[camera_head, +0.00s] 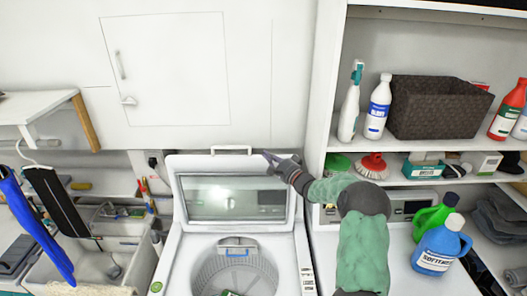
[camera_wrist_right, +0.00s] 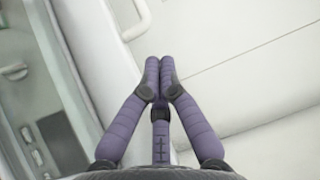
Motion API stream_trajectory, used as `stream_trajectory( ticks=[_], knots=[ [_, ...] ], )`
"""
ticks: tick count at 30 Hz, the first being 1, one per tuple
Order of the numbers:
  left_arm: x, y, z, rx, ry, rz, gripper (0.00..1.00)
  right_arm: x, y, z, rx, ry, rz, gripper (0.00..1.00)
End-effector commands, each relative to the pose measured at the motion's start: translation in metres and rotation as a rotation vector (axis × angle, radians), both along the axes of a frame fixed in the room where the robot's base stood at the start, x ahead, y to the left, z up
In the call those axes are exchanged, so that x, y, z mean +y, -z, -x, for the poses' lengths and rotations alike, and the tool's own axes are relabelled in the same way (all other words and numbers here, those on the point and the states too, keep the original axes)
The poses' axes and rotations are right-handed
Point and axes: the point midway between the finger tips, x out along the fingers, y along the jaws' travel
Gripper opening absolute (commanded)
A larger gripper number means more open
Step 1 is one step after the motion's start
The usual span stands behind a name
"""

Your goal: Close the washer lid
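The washer (camera_head: 170,262) stands at the lower middle with its drum open to view. Its lid (camera_head: 183,194) is raised upright at the back, with a glassy window in its middle. A white handle (camera_head: 231,149) shows at the lid's top edge. My right gripper (camera_head: 270,156) is at the lid's upper right corner; I cannot tell whether it touches. In the right wrist view its purple fingers (camera_wrist_right: 159,62) are together with nothing between them, the lid (camera_wrist_right: 40,90) to their left. My left gripper is not in view.
Shelves at right hold a dark basket (camera_head: 437,105) and several bottles. Green and blue detergent bottles (camera_head: 441,246) stand on the surface right of my forearm. A white wall with a cabinet door (camera_head: 172,68) is behind the lid. A sink (camera_head: 110,268) and hanging clothes (camera_head: 40,228) are at left.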

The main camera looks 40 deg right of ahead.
Motion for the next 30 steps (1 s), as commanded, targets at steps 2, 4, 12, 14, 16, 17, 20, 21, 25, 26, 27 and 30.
stream_trajectory(
  ticks=[2, 4, 12, 14, 16, 17, 20, 21, 25, 26, 27, 30],
  knots=[
    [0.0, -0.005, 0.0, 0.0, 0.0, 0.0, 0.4, 0.002, -0.002, -0.012, -0.001, -0.002, -0.001, 0.0],
    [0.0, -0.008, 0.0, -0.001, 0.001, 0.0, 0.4, 0.003, -0.004, -0.024, -0.001, -0.002, 0.0, 0.0],
    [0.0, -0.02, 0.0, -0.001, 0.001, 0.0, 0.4, 0.005, -0.009, -0.066, 0.0, 0.0, 0.0, 0.0],
    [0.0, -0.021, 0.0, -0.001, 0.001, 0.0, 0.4, 0.005, -0.009, -0.073, 0.0, -0.001, 0.0, 0.0],
    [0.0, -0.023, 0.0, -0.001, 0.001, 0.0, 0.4, 0.006, -0.01, -0.079, 0.0, -0.001, 0.0, 0.0],
    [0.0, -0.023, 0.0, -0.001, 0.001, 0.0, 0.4, 0.006, -0.01, -0.081, 0.0, 0.0, 0.0, 0.0],
    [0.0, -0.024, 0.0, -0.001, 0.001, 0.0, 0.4, 0.006, -0.01, -0.085, 0.001, 0.0, 0.0, 0.0],
    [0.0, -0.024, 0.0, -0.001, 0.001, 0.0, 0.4, 0.006, -0.01, -0.086, 0.001, 0.001, 0.0, 0.0],
    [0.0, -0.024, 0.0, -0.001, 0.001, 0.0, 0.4, 0.006, -0.01, -0.088, 0.0, 0.001, 0.0, 0.0],
    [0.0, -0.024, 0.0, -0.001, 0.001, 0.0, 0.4, 0.006, -0.01, -0.088, 0.001, 0.001, 0.0, 0.0],
    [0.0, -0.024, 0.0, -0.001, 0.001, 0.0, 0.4, 0.006, -0.01, -0.088, 0.001, 0.001, 0.0, 0.0],
    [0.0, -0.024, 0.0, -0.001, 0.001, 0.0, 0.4, 0.006, -0.01, -0.087, 0.001, 0.001, 0.0, 0.0]
  ],
)
